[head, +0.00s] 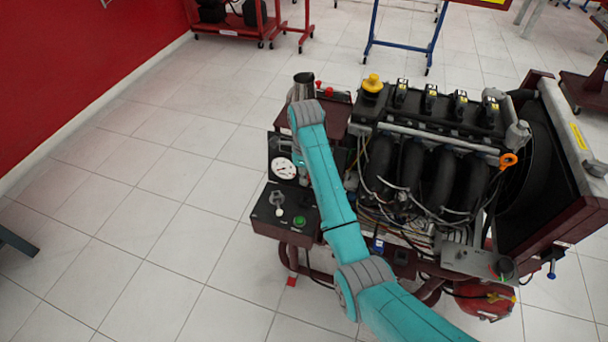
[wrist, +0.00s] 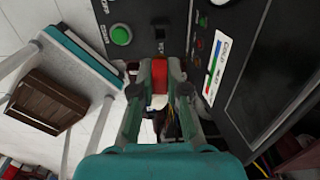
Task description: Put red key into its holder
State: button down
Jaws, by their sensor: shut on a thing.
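In the wrist view my gripper (wrist: 160,68) is shut on the red key (wrist: 159,76), whose red body shows between the two fingers. The fingertips are at a black control panel (wrist: 138,14). A dark switch-like fitting with a small label (wrist: 160,40) lies just beyond the fingertips. I cannot tell whether it is the key's holder, or whether the key touches the panel. In the head view my teal arm reaches over the engine trainer (head: 440,160), and I cannot make out the gripper or the held key clearly.
A green button (wrist: 121,35) is left of the fingertips, and a coloured sticker (wrist: 215,62) is right. A brown slatted crate (wrist: 45,101) shows at lower left. In the head view, a gauge (head: 284,168) sits beside my arm. Open tiled floor (head: 150,220) lies left.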

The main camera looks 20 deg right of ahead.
jog(key=shift+d+f, duration=0.15)
jog(key=shift+f, duration=2.2)
jog(key=shift+f, duration=2.35)
jog(key=c, duration=0.8)
grip_release()
jog(key=shift+o, duration=0.2)
jog(key=shift+r, duration=0.15)
jog(key=shift+r, duration=1.4)
jog(key=shift+r, duration=0.1)
